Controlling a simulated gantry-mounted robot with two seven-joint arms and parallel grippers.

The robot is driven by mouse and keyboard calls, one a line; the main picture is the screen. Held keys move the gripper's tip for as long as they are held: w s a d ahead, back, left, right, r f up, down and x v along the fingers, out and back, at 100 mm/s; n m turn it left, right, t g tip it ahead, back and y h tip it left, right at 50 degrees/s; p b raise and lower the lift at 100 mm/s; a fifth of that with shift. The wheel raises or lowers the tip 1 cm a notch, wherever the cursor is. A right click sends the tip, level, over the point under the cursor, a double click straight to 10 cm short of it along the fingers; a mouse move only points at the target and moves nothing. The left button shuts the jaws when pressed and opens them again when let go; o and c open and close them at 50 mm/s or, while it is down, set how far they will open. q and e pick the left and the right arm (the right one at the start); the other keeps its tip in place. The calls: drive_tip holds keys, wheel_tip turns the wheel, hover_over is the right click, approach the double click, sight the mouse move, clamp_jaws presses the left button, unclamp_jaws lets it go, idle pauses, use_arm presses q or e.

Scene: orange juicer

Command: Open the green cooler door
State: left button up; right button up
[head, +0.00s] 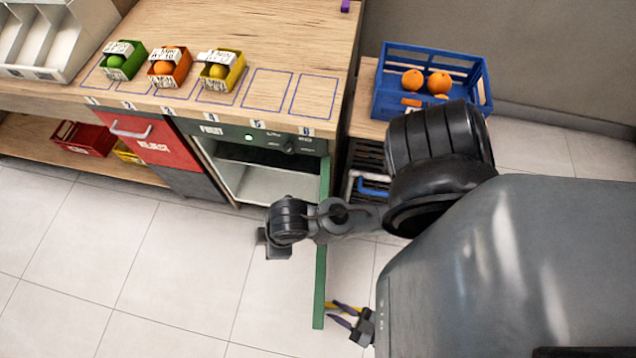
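The green cooler door (321,270) stands swung out from the cooler (262,178) under the counter and is seen almost edge-on. The pale cooler inside shows through the wide opening. Whether a fingertip touches the door is not clear. A dark arm part of mine crosses in front of the door's middle. My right gripper does not show.
A red drawer front (150,142) is left of the cooler. Green, orange and yellow boxes of fruit stand on the wooden counter (285,40). A blue crate (432,58) with oranges is at the right. Tiled floor is clear at lower left.

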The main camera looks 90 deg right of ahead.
use_arm(q)
drive_tip(key=shift+o, duration=0.6)
drive_tip(key=v, duration=1)
drive_tip(key=shift+s, duration=0.35)
drive_tip(key=shift+w+a+r+p, duration=0.1)
drive_tip(key=shift+a+r+p, duration=0.1)
drive_tip(key=shift+p, duration=0.15)
